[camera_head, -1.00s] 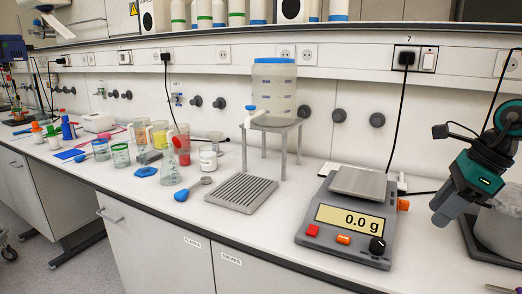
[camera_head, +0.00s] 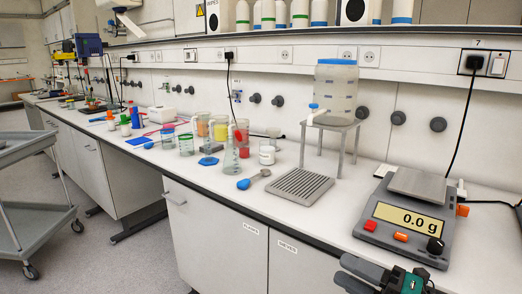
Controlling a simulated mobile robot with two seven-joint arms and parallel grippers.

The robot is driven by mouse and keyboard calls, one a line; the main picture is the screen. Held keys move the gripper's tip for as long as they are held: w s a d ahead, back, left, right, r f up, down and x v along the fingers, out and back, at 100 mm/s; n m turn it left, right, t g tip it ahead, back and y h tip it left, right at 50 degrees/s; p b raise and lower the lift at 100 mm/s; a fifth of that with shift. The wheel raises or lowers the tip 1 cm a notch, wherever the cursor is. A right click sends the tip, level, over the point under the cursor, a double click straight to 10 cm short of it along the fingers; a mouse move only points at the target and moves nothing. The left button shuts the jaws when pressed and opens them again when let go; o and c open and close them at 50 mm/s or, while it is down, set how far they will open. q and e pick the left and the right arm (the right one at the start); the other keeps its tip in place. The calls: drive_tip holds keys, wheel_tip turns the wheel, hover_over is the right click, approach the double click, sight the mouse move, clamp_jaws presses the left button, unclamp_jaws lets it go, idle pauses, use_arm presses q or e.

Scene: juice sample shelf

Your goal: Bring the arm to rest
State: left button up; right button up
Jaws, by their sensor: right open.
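My right gripper (camera_head: 352,278) shows at the bottom edge of the head view, in front of the bench edge and below the scale (camera_head: 408,225). Its dark fingers point left and its green body is cut off by the frame. It is open, and I see nothing between the fingers. It is apart from the scale, which reads 0.0 g. My left gripper is not in view.
A grey cart (camera_head: 38,217) stands on the floor at far left. Bench front between tray and scale is clear.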

drive_tip(key=s+f+m+h, duration=0.6)
drive_tip(key=s+f+m, duration=0.1)
drive_tip(key=f+m, duration=0.5)
drive_tip(key=s+f+m+g+h, duration=0.1)
drive_tip(key=s+f+m+h, duration=0.6)
drive_tip(key=f+m, duration=0.5)
drive_tip(key=s+m, duration=0.1)
drive_tip(key=m, duration=0.2)
drive_tip(key=shift+a, duration=0.3)
drive_tip(key=shift+r, duration=0.1)
